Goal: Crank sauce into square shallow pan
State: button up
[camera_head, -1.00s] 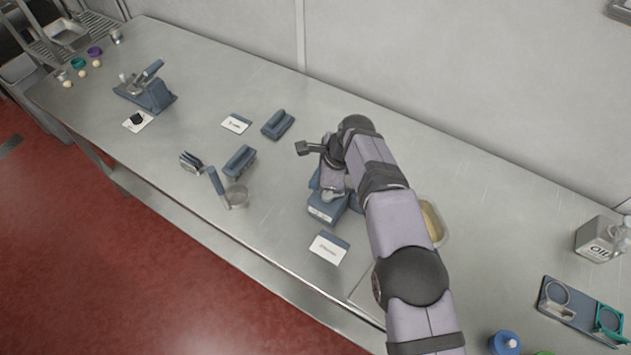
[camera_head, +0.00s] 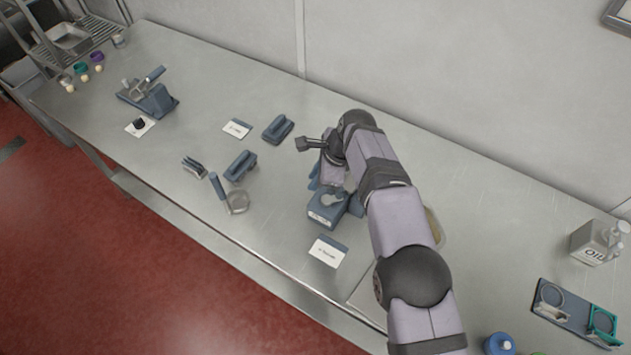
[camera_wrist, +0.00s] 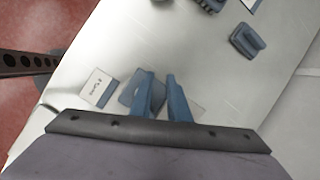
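A shallow metal pan (camera_head: 72,40) sits on the wire rack at the far top left. A blue-grey device with a metal handle (camera_head: 148,92) stands on the left part of the table; I cannot tell whether it is the sauce crank. My gripper (camera_head: 333,178) is over a blue-grey stand (camera_head: 328,215) with a round notch in its top. A pan with pale contents (camera_head: 436,228) is partly hidden behind my arm.
Blue-grey blocks (camera_head: 278,129) (camera_head: 241,166), a round strainer-like tool (camera_head: 237,202) and label cards (camera_head: 328,251) lie around the stand. An oil can (camera_head: 592,243) and a blue tray with rings (camera_head: 570,312) are at the right. The table's back strip is mostly clear.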

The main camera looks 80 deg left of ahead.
notch_tip(320, 180, up, 3)
jog(key=shift+r+p, duration=0.2)
jog(key=shift+p, duration=0.7)
jog(key=o, duration=0.4)
jog(key=shift+w, duration=0.1)
jog(key=shift+o, duration=0.2)
jog(key=w+r+m, duration=0.1)
jog(key=w+r, duration=0.4)
jog(key=w, duration=0.3)
jog(key=d+f+n, duration=0.1)
jog(key=d+f, duration=0.3)
jog(key=shift+d, duration=0.2)
